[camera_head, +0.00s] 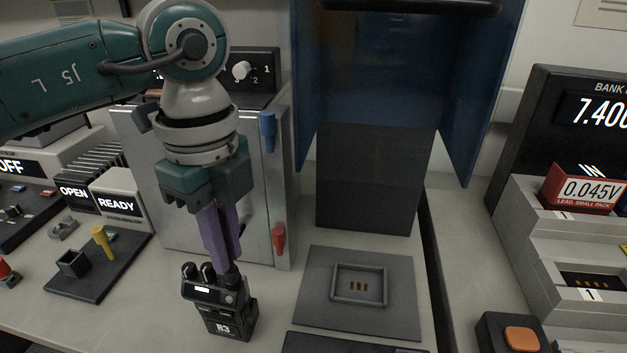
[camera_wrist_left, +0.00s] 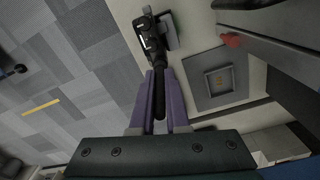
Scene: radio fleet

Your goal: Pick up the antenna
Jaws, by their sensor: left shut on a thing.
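A black handheld radio (camera_head: 222,304) marked R3 is upright near the front of the bench. A black antenna (camera_head: 232,271) rises from its top. My left gripper (camera_head: 231,262), with purple fingers, points down from above and is shut on the antenna. In the left wrist view the antenna (camera_wrist_left: 160,98) lies between the two purple fingers, with the radio (camera_wrist_left: 151,40) beyond the fingertips. The antenna's upper part is hidden by the fingers in the head view. I cannot tell whether the antenna is still joined to the radio. My right gripper is not in view.
A metal cabinet (camera_head: 180,225) with blue and red handles stands close behind my left gripper. A grey plate with a square frame (camera_head: 312,310) lies right of the radio. A dark tray (camera_head: 75,284) with a yellow peg is at left. A stepped rack (camera_head: 540,250) stands at right.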

